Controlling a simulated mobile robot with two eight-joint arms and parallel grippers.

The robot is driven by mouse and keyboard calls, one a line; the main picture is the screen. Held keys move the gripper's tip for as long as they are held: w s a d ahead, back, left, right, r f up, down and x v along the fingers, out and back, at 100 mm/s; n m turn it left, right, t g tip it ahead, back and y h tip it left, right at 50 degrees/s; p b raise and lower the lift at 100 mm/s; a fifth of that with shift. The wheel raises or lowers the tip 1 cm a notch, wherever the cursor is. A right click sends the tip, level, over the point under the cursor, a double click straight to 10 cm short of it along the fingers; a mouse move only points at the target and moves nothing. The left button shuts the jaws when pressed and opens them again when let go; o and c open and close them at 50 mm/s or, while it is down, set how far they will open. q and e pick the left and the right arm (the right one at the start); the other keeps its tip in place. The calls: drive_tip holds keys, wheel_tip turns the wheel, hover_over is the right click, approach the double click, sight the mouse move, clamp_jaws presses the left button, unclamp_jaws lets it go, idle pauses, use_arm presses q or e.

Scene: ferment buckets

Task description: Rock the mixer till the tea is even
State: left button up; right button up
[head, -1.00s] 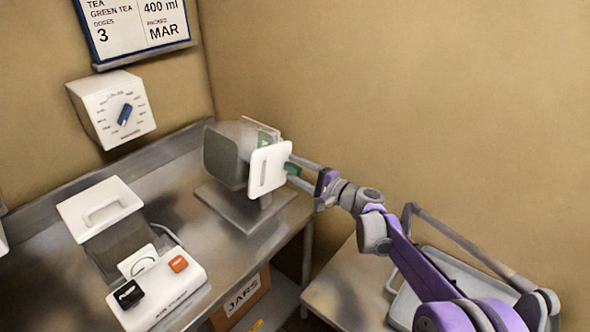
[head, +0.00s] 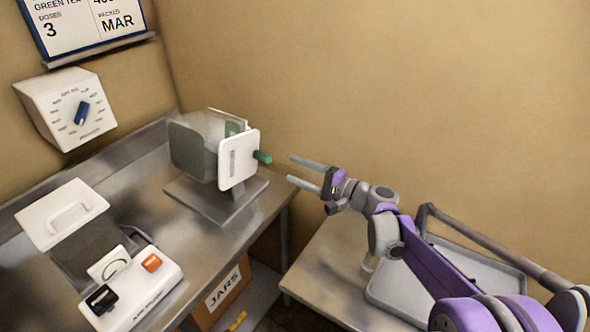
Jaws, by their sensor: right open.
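The mixer (head: 238,160) stands on a flat grey base on the steel bench, near the back corner. It has a dark grey-green drum on the left, a clear part on top and a white plate on its right side. A green handle (head: 262,157) sticks out to the right of the white plate. My right gripper (head: 298,172) is open and empty, just right of the green handle and apart from it. I cannot make out any tea inside the mixer. My left gripper is not in view.
A white device with black and orange buttons (head: 132,287) and a lidded chamber stands at the front left of the steel bench (head: 160,205). A dial box (head: 66,108) and a sign (head: 88,20) are on the wall. A grey tray (head: 470,268) lies at lower right; a jars box (head: 222,297) sits below.

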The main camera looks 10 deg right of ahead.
sight(270, 159)
drive_tip(key=w+a+m, duration=0.2)
drive_tip(key=m, duration=0.4)
drive_tip(key=w+a+m+p, duration=0.1)
drive_tip(key=w+a+m, duration=0.1)
drive_tip(key=m, duration=0.4)
drive_tip(key=w+a+m, duration=0.3)
drive_tip(key=a+m, duration=0.1)
drive_tip(key=m, duration=0.2)
drive_tip(key=shift+a+r, duration=0.15)
drive_tip(key=shift+a, duration=0.1)
drive_tip(key=shift+s, duration=0.1)
clamp_jaws()
idle(1.0)
